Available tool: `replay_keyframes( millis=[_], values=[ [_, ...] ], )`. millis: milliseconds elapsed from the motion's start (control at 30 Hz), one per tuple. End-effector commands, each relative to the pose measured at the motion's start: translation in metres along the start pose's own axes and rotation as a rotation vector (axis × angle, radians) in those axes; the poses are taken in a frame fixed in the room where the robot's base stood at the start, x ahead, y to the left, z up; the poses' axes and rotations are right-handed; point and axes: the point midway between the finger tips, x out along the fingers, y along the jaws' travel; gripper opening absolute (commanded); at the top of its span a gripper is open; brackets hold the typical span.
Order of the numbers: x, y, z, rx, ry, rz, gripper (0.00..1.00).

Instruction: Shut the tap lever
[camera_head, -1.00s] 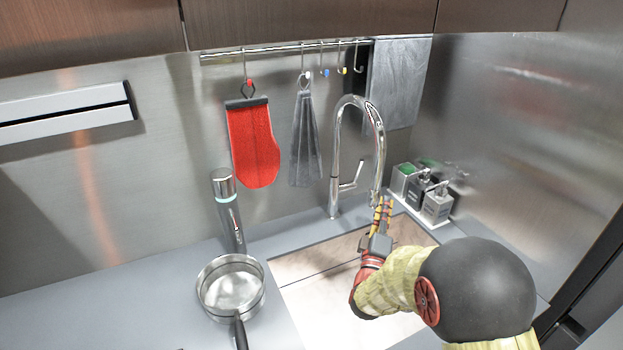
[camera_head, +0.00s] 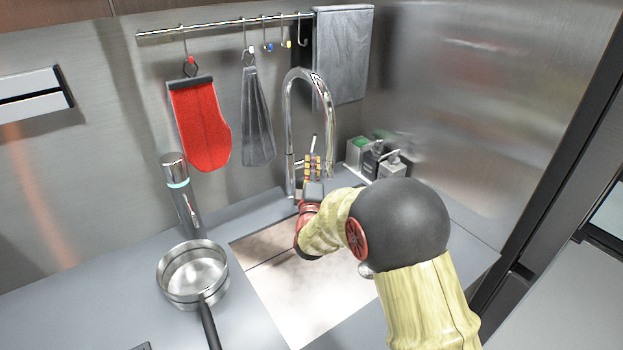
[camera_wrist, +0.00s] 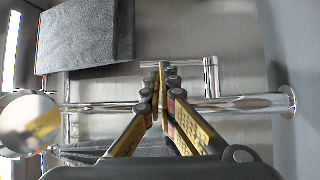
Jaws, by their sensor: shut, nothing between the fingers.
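The chrome tap (camera_head: 290,130) stands behind the sink, with a tall curved spout. Its thin lever (camera_head: 314,142) points up, partly hidden behind my gripper (camera_head: 312,160). In the wrist view the tap column (camera_wrist: 245,103) lies sideways. Its lever (camera_wrist: 190,63) runs from the pivot block on the right toward my fingertips (camera_wrist: 163,72). My gripper is shut and empty, in front of the tap, with its tips close to the lever's free end. I cannot tell whether they touch it.
The sink (camera_head: 310,295) lies below my arm. A saucepan (camera_head: 192,275) and a flask (camera_head: 182,195) stand to the left. Soap bottles (camera_head: 390,165) stand right of the tap. A red mitt (camera_head: 200,125) and a grey towel (camera_head: 342,55) hang behind.

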Motion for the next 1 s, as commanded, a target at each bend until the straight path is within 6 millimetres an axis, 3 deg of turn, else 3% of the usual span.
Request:
replay_keyframes(
  millis=[100,300,1000],
  values=[
    [0.020,-0.002,0.001,0.000,0.000,0.001,0.00],
    [0.040,-0.001,0.000,-0.001,0.000,0.001,0.00],
    [0.056,0.005,-0.003,-0.024,0.000,-0.033,0.00]
  ],
)
